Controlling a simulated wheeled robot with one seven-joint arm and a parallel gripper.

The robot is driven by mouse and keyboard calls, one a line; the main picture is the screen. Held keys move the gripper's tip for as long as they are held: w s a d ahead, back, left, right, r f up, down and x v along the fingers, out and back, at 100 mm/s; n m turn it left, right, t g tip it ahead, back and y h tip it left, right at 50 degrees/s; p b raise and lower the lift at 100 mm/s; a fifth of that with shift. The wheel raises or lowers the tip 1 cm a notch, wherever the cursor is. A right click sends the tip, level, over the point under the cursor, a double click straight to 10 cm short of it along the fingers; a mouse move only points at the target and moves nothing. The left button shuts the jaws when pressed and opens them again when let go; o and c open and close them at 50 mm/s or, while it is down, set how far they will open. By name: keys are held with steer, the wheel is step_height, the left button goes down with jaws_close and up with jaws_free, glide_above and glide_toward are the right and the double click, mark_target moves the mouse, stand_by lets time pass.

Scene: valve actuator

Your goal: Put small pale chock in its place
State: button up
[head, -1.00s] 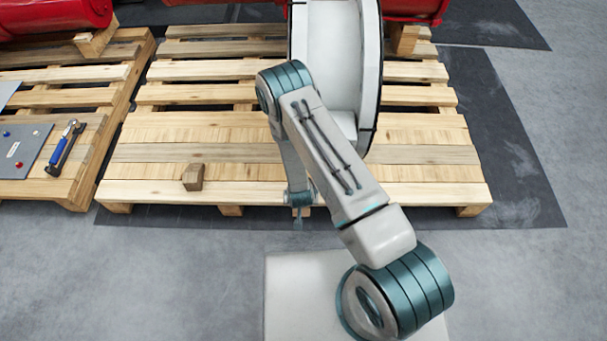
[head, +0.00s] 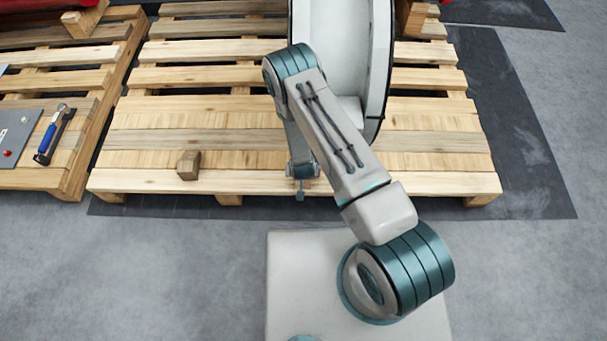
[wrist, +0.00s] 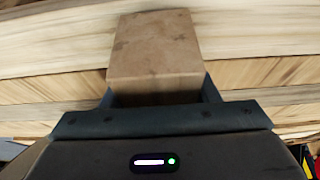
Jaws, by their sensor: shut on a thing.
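In the wrist view, a small light-brown block (wrist: 155,50), which looks like the pale chock, sits between the dark fingers of my gripper (wrist: 158,96). My gripper is shut on it. Pale wooden slats show behind the block, but I cannot tell whether it touches them. In the head view, my arm's end hangs near the front edge of the middle pallet (head: 240,181). The fingers and the held block cannot be made out there. The chock's place cannot be picked out for sure.
Another small brown block (head: 188,165) sits on the pallet's front boards, left of my arm. A large white round-edged body (head: 335,50) stands behind my arm. A left pallet (head: 50,178) bears a grey plate (head: 14,135) and a blue-handled tool (head: 50,137). Grey floor lies in front.

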steer(key=shift+x, duration=0.85)
steer(key=o, duration=1.2)
steer(key=shift+s, duration=0.15)
steer(key=p+v, duration=0.3)
steer(key=v, duration=0.9)
steer(key=shift+r, duration=0.15)
